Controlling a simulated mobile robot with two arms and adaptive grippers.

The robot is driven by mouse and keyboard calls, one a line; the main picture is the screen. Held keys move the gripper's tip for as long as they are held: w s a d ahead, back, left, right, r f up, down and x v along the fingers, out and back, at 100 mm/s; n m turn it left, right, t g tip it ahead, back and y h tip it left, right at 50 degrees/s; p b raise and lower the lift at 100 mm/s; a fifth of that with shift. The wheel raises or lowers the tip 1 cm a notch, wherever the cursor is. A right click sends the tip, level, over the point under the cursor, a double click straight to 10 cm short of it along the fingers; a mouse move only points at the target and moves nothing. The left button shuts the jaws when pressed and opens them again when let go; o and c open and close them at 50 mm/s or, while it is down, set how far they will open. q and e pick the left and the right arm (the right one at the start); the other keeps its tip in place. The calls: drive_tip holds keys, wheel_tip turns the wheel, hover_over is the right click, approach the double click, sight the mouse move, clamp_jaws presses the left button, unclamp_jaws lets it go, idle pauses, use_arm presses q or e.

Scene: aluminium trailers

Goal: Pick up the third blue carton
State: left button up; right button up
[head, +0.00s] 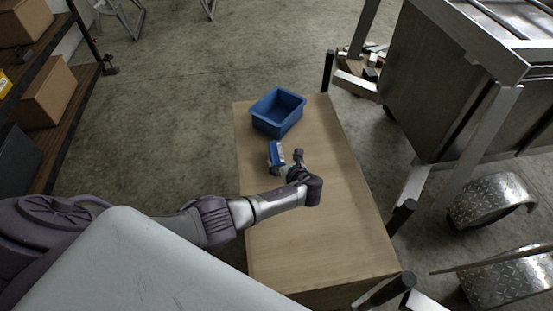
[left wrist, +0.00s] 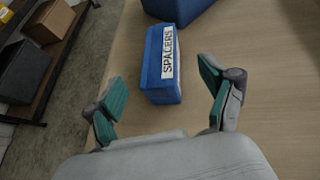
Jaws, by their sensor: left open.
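One blue carton (head: 275,153) with a white label stands on the wooden table (head: 310,240), just in front of a blue bin (head: 277,111). In the left wrist view the carton (left wrist: 160,65) shows its label reading "SPACERS", and part of the blue bin (left wrist: 178,8) shows beyond it. My left gripper (head: 290,165) is open and close to the carton. In the left wrist view its two teal-padded fingers (left wrist: 165,92) are spread wide, with the carton ahead of and partly between them. No other blue carton shows. My right gripper is not in view.
A shelf with cardboard boxes (head: 46,93) stands at the left. A metal trailer (head: 440,80) and curved metal fenders (head: 490,202) are on the right. The near part of the tabletop is clear.

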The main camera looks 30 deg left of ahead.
sight(276, 153)
use_arm(q)
drive_tip(key=shift+w+a, duration=0.2)
drive_tip(key=shift+a, duration=0.05)
drive_tip(key=b+x, duration=0.1)
drive_tip(key=x, duration=0.3)
drive_tip(key=shift+w+a, duration=0.15)
drive_tip(key=shift+a, duration=0.1)
drive_tip(key=shift+r, duration=0.1)
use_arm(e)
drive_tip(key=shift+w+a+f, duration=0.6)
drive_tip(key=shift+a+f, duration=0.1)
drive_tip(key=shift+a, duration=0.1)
use_arm(q)
drive_tip(key=c, duration=1.5)
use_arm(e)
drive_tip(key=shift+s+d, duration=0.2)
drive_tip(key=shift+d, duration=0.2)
use_arm(q)
drive_tip(key=shift+r, duration=0.15)
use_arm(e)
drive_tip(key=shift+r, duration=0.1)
